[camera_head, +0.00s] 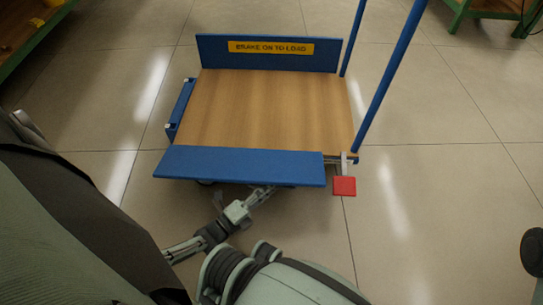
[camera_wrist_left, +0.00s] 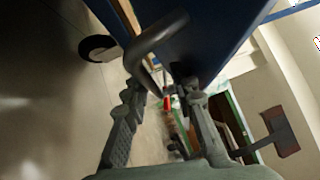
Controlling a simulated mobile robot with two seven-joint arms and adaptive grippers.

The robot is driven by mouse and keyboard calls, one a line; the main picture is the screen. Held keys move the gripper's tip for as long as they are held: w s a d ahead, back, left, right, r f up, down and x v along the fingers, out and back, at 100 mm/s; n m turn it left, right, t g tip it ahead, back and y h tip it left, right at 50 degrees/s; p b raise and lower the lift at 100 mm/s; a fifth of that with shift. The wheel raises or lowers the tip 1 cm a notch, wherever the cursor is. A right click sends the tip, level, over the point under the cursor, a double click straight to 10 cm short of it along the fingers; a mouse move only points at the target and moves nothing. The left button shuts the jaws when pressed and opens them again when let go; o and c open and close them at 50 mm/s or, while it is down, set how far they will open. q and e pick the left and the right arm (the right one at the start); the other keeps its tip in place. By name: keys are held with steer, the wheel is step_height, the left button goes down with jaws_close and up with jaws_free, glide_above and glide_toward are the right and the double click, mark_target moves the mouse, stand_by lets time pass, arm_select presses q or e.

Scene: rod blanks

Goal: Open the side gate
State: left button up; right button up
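The cart has a wooden deck (camera_head: 265,110) with a blue side panel (camera_head: 240,166) along its near edge, which I take to be the side gate; it appears closed. A dark curved handle (camera_wrist_left: 158,38) stands out from a blue panel (camera_wrist_left: 225,35) in the left wrist view. My left gripper (camera_head: 265,191) is just below the near panel in the head view, its tips partly hidden by it. In the wrist view its two fingers (camera_wrist_left: 163,90) are apart, with the handle at their tips; contact cannot be told. My right gripper is not seen.
A red block (camera_head: 344,187) hangs on a grey bracket at the cart's near right corner. Blue posts (camera_head: 388,82) rise on the right. A far panel bears a yellow label (camera_head: 271,47). A black wheel (camera_wrist_left: 97,48) shows below. The tiled floor around the cart is mostly clear.

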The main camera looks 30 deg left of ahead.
arm_select(q)
steer(key=shift+w+r, duration=0.15)
steer(key=shift+a, duration=0.1)
steer(key=v, duration=1.2)
steer(key=shift+c, duration=0.3)
